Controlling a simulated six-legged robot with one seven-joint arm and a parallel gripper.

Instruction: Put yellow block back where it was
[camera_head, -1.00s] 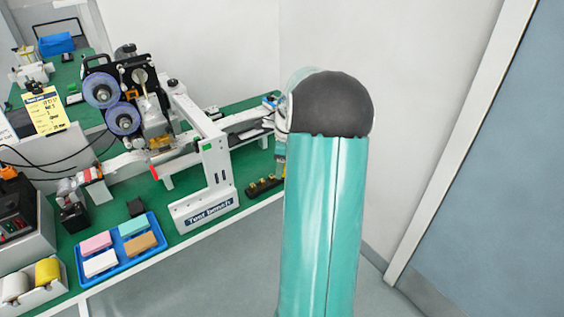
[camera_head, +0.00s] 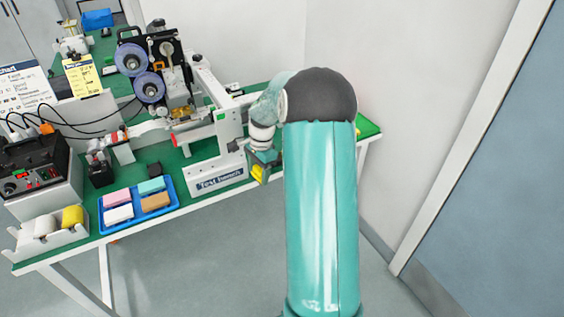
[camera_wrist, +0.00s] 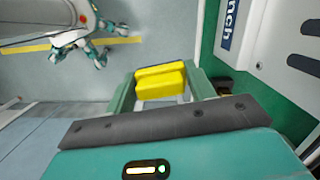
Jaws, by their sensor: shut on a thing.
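My gripper (camera_head: 262,162) is shut on the yellow block (camera_head: 259,174), at the right end of the white bench machine and near the table's front edge. In the wrist view the yellow block (camera_wrist: 160,80) sits between the two green fingers of my gripper (camera_wrist: 160,88), with grey floor behind it. A blue tray (camera_head: 140,221) on the green table holds a pink block (camera_head: 116,198), a teal block (camera_head: 151,186), a white block (camera_head: 118,214) and a brown block (camera_head: 156,202). My arm hides part of the table to the right.
The white machine (camera_head: 221,180) stands between the tray and my gripper. A white bin (camera_head: 45,241) with a yellow roll (camera_head: 72,216) is at the table's left end. A black instrument (camera_head: 35,165) stands behind it. Open floor (camera_head: 215,265) lies in front of the table.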

